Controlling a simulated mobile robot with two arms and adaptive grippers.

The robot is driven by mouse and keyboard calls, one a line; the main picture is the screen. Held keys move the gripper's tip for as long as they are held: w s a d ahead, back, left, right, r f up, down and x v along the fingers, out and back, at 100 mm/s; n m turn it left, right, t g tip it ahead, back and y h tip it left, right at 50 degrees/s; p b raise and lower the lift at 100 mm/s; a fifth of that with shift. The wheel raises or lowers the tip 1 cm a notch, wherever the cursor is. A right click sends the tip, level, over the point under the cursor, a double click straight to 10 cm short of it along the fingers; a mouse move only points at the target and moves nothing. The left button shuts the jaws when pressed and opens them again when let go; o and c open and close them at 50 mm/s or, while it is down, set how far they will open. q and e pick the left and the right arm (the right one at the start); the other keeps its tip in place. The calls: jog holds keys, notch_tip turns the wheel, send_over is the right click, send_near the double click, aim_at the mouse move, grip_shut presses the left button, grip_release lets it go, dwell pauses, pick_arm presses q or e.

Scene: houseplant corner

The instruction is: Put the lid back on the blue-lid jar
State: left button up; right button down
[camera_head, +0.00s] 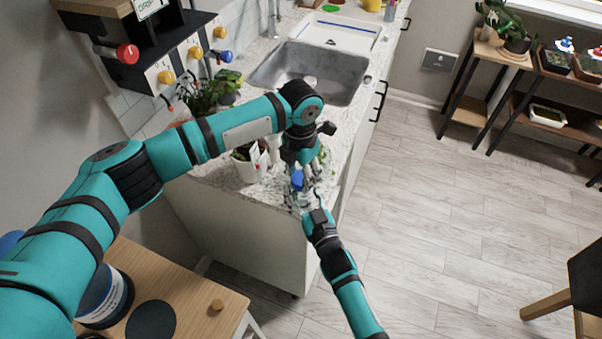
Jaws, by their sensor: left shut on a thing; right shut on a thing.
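The blue lid (297,181) shows small near the front end of the counter, just below the fingers of my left gripper (298,170). The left gripper points down and is shut on the lid. A clear jar (301,201) stands under the lid on the counter. My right gripper (311,207) reaches in from the front and is shut on the jar. The lid is above the jar's mouth; I cannot tell whether they touch. The fingers hide part of both.
A sink (316,72) lies farther back. A wooden table (197,291) is at the front left. Open floor (450,220) lies to the right.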

pick_arm(q)
jog(key=o, duration=0.7)
jog(key=shift+r, duration=2.3)
jog(key=shift+c, duration=0.4)
